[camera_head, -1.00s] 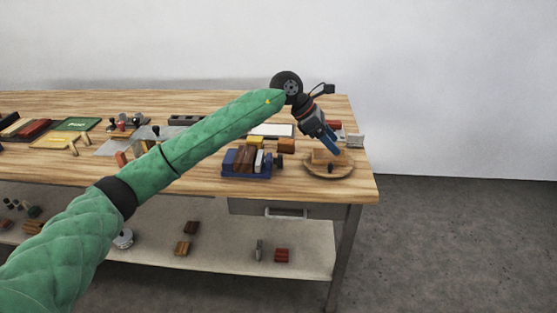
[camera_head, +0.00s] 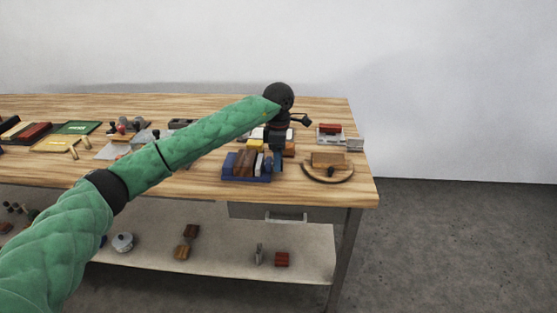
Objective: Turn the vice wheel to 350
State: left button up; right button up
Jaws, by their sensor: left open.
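A low blue piece (camera_head: 232,177) with brown and pale blocks across it stands near the right part of the bench; it looks like the vice. Its wheel cannot be made out now, as my left gripper is in front of its right end. My left gripper (camera_head: 277,161) points down there with its jaws open and blue fingertips low, close to the blue piece's right side. I cannot tell whether it touches anything. No number or scale is readable. My right gripper is out of view.
A round wooden piece with a curved dark rim (camera_head: 328,180) and a block (camera_head: 328,159) lies to the right. Behind it are a red-topped piece (camera_head: 330,128) and a grey block (camera_head: 355,144). Several blocks and trays fill the left. The bench's front right corner (camera_head: 355,192) is clear.

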pick_arm(q)
jog(key=shift+f, duration=0.95)
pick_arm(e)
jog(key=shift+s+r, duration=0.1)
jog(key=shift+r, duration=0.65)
pick_arm(q)
jog(key=c, duration=1)
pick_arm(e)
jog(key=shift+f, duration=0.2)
pick_arm(q)
jog(key=shift+r+g, duration=0.1)
jog(key=shift+g, duration=0.2)
jog(key=shift+w+g, duration=0.3)
jog(key=shift+g, duration=1.7)
jog(key=shift+w+g+p, duration=0.2)
jog(key=shift+g+p, duration=0.8)
jog(key=shift+p, duration=0.05)
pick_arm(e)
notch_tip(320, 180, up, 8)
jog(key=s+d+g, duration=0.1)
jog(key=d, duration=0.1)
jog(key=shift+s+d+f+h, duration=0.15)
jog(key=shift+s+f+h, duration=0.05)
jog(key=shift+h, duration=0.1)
